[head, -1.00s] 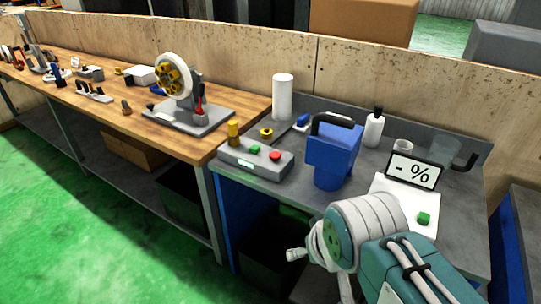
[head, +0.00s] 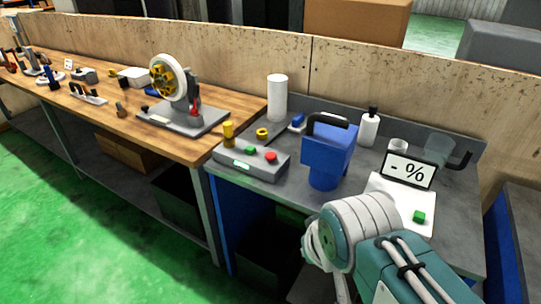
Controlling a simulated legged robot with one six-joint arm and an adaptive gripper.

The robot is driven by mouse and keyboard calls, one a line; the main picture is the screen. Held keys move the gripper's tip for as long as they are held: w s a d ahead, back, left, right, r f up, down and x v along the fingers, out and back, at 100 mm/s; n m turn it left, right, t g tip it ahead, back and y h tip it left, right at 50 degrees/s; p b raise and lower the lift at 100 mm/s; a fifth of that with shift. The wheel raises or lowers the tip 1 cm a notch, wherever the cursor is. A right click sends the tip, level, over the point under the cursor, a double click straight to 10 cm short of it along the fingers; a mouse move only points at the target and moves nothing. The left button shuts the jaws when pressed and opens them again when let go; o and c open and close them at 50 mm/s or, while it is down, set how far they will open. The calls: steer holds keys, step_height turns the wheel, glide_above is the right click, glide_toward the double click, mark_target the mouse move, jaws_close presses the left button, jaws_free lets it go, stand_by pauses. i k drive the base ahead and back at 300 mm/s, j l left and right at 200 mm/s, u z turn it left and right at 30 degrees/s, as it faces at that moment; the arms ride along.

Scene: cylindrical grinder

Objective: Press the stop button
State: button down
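A grey control box (head: 231,163) lies on the left front part of the grey bench. On its top are a red button (head: 271,156), which looks like the stop button, a green button (head: 250,149) and a small lit display (head: 242,166). A yellow knob-like piece (head: 229,133) stands at its back left. My teal and white arm reaches in from the lower right, below and right of the box. The end of my arm is turned away or hidden, so my gripper's fingers cannot be made out. Nothing touches the red button.
A blue jug-like container (head: 328,158) stands right of the box. Behind are a white roll (head: 277,97) and a white bottle (head: 370,128). A wheel machine (head: 183,95) stands on the wooden bench (head: 130,118).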

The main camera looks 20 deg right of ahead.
mark_target(269, 157)
steer(key=i+j+u, duration=0.1)
steer(key=i+j, duration=0.65)
steer(key=i, duration=0.2)
steer(key=j+u, duration=0.05)
